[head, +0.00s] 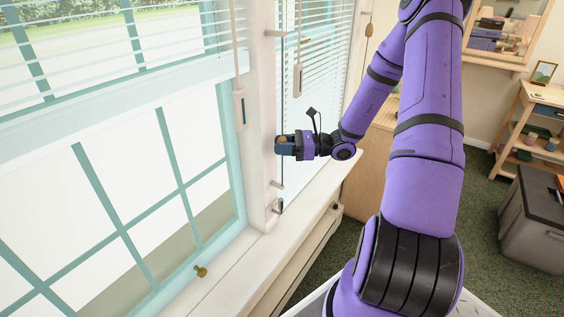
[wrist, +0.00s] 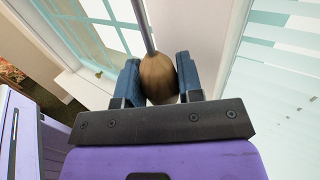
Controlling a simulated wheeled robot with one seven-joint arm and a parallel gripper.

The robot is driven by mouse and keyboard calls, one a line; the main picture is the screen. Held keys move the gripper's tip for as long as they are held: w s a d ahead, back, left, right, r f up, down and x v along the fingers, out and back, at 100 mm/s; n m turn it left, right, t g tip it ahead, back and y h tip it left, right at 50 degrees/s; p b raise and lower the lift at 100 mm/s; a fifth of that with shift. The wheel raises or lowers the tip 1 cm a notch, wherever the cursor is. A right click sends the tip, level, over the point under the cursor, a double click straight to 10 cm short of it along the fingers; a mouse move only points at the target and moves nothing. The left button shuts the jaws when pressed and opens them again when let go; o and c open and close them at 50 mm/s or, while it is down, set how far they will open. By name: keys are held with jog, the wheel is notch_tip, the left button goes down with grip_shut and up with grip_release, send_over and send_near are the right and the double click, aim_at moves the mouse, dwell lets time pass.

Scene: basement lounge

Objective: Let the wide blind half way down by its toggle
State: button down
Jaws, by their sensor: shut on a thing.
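The wide blind (head: 120,91) hangs over the upper part of the large left window, its bottom rail well above the sill. The lower panes are bare. My gripper (head: 281,144) is at the white post between the two windows. In the wrist view, my gripper's blue fingers (wrist: 160,82) are shut on a brown wooden toggle (wrist: 158,76), with a grey cord or rod running up from it. The toggle is mostly hidden by the fingers in the head view. A narrower blind (head: 325,50) covers the right window.
A pale tag-like pull (head: 240,108) hangs on a cord before the left window, and another (head: 298,79) before the right one. Hooks (head: 278,207) stick out of the post. The windowsill (head: 235,262) runs below. A wooden cabinet (head: 372,143) stands beyond my gripper.

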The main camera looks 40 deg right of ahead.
jog(key=shift+r, duration=3.2)
jog(key=c, duration=0.7)
grip_release()
jog(key=shift+c, duration=0.2)
jog(key=shift+d, duration=0.1)
jog(key=v, duration=1)
jog(key=shift+s+d, duration=0.25)
